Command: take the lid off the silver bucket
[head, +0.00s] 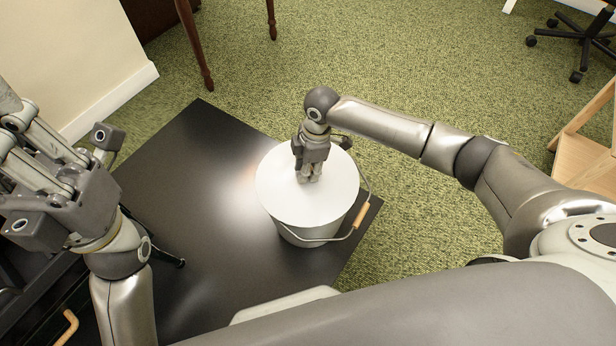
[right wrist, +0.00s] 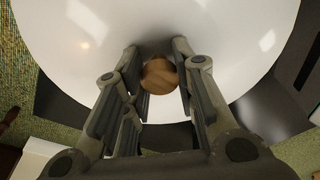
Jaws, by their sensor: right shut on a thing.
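The silver bucket (head: 305,237) stands upright on a black table, with a round white lid (head: 335,190) over its top. The lid's edge looks level with the bucket's rim, and I see no clear gap. My right gripper (head: 308,177) points down at the middle of the lid. In the right wrist view its fingers (right wrist: 160,95) are shut on the lid's round wooden knob (right wrist: 159,76). The lid (right wrist: 85,45) fills much of that view. My left gripper (head: 35,150) is at the left, away from the bucket; its fingertips are partly cut off by the frame.
The bucket's wire handle with its wooden grip (head: 361,215) hangs at the right side. The black table (head: 185,180) is bare left of the bucket. Wooden furniture legs (head: 196,50) stand beyond it on green carpet. A wooden piece (head: 585,150) is at the far right.

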